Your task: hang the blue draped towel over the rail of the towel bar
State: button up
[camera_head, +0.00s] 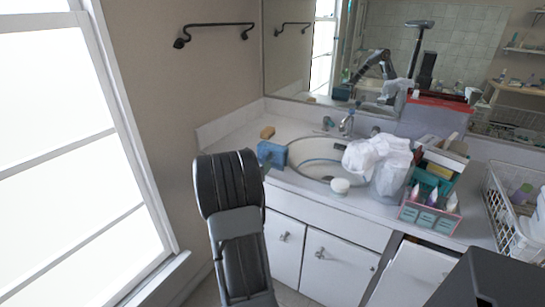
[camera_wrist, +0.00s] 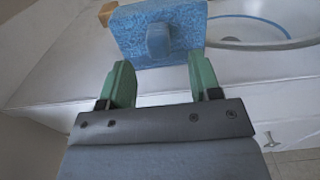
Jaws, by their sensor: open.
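The blue draped towel (camera_head: 272,154) sits on the left end of the counter, beside the sink, in the head view. In the wrist view the towel (camera_wrist: 180,24) is a blocky blue shape with a raised part in the middle, just beyond my fingertips. My gripper (camera_wrist: 158,62) is open and empty, its two green fingers pointing at the towel, apart from each other. In the head view my arm hides most of the gripper. The dark towel bar (camera_head: 216,25) is on the beige wall at upper left, its rail bare.
The white counter (camera_head: 228,134) holds a tan block (camera_head: 267,132), the sink (camera_head: 300,150), a white cup (camera_head: 340,186), white bags (camera_head: 378,160) and a teal-and-pink organiser (camera_head: 430,212). A wire basket (camera_head: 505,205) stands at right. A window (camera_head: 70,150) is at left. The mirror repeats the bar.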

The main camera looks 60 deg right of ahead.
aim_at(264, 159)
jog(key=d, duration=0.5)
jog(key=shift+a, duration=0.1)
grip_shut()
dwell(0.4)
